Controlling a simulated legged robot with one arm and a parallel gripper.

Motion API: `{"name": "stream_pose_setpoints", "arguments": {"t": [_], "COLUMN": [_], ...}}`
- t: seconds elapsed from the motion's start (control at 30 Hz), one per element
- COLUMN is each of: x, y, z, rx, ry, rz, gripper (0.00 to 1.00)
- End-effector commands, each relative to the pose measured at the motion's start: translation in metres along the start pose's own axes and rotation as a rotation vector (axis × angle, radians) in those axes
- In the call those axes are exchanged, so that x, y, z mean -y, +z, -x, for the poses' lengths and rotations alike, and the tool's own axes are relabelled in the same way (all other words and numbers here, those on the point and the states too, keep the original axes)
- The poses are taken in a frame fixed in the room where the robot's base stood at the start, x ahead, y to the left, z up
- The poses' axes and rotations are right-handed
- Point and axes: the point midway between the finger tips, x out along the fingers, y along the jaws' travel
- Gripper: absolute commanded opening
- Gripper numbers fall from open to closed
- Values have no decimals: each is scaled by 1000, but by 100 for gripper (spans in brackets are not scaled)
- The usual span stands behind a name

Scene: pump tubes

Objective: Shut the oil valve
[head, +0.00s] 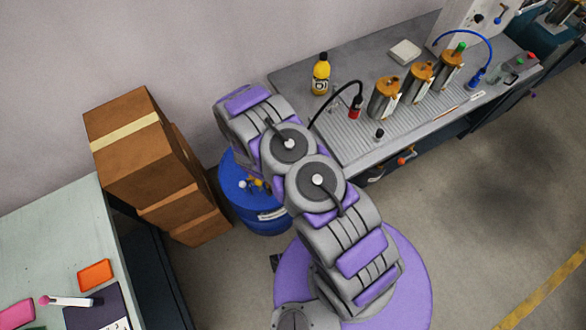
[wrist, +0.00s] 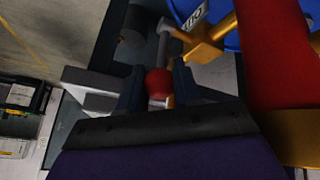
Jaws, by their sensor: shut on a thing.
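In the wrist view, a red ball knob (wrist: 158,82) sits between the two dark fingers of my gripper (wrist: 157,88), which is shut on it. The knob is on the end of a grey lever (wrist: 165,42). The lever runs up to a brass-coloured valve body (wrist: 208,37) beside a blue drum (wrist: 225,20) with a white label (wrist: 194,17). In the head view, the blue drum (head: 262,221) stands on the floor left of the workbench, partly behind my arm. My gripper is hidden there.
In the wrist view, a large red part (wrist: 275,55) lies close on the right. In the head view, cardboard boxes (head: 140,140) stand left of the drum. The workbench (head: 345,150) carries a yellow bottle (head: 321,75) and several metal canisters (head: 384,98). Open floor (head: 490,190) lies at right.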

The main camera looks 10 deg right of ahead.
Motion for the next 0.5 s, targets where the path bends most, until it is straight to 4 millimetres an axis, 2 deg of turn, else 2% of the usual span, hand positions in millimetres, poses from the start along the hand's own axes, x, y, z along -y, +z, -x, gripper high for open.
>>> {"name": "stream_pose_setpoints", "arguments": {"t": [0.3,0.33,0.5], "x": [3,3,2], "y": [0,0,1], "z": [1,1,1], "rx": [-2,-2,-2], "ry": [-4,-4,-3], "rz": [3,3,3], "gripper": [0,34,50]}}
